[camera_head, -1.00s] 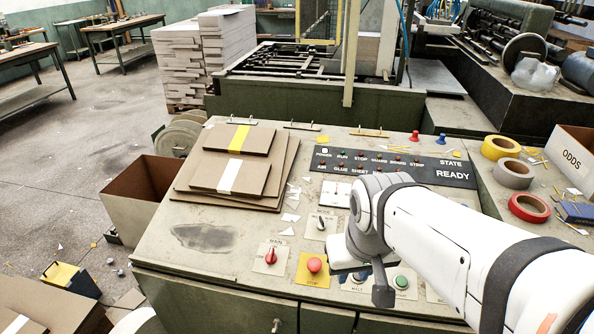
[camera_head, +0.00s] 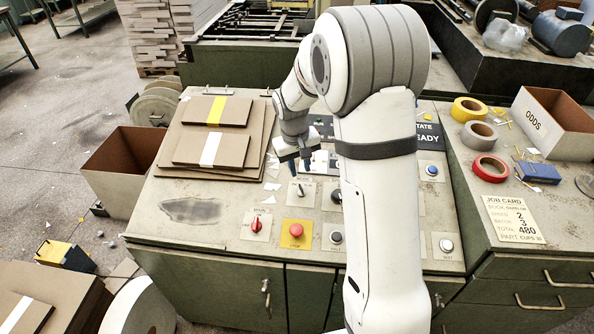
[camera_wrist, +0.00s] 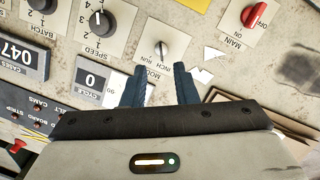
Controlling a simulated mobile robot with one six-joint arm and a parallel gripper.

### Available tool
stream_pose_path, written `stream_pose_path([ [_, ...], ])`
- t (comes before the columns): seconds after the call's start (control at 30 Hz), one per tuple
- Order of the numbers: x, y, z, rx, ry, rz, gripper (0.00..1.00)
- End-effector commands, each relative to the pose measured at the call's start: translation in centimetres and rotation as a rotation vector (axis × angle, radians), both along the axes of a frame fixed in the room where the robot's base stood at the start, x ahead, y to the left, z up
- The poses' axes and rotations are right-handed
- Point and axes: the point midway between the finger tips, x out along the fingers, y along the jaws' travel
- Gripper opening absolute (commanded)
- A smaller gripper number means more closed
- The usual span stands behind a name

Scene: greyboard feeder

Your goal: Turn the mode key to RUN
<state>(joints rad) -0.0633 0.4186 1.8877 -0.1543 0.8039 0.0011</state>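The mode key (camera_wrist: 160,50) is a small metal key switch on a pale plate marked INCH, RUN and MODE. It sits just beyond my fingertips in the wrist view, and I cannot tell surely which mark it points at. In the head view the mode key (camera_head: 300,190) is on the sloped panel, below my gripper (camera_head: 299,165). In the wrist view my gripper (camera_wrist: 161,86) is open, with its two dark blue fingers apart and nothing between them. The fingers are above the panel, apart from the key.
The speed knob (camera_wrist: 101,22) and red main switch (camera_wrist: 253,14) flank the key. A red stop button (camera_head: 296,231) is nearer the front. Stacked boards (camera_head: 212,148) lie at left, and paper scraps (camera_wrist: 212,53) lie beside the key plate. My arm hides part of the panel.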

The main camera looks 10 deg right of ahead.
Motion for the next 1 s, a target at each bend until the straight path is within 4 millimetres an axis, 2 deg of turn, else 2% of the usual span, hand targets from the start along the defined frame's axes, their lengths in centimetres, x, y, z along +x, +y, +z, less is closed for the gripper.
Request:
stream_pose_path([
  [0.1,1.7,0.3,-1.5,-0.008,0.018,0.016,0.26],
  [0.23,2.4,0.3,-2.5,-0.013,0.024,0.023,0.26],
  [0.37,2.6,0.2,-3.9,-0.014,0.027,0.024,0.26],
  [0.7,2.6,-0.4,-9.0,-0.013,0.027,0.024,0.26],
  [1.0,2.7,-0.5,-10.3,-0.014,0.024,0.025,0.26],
])
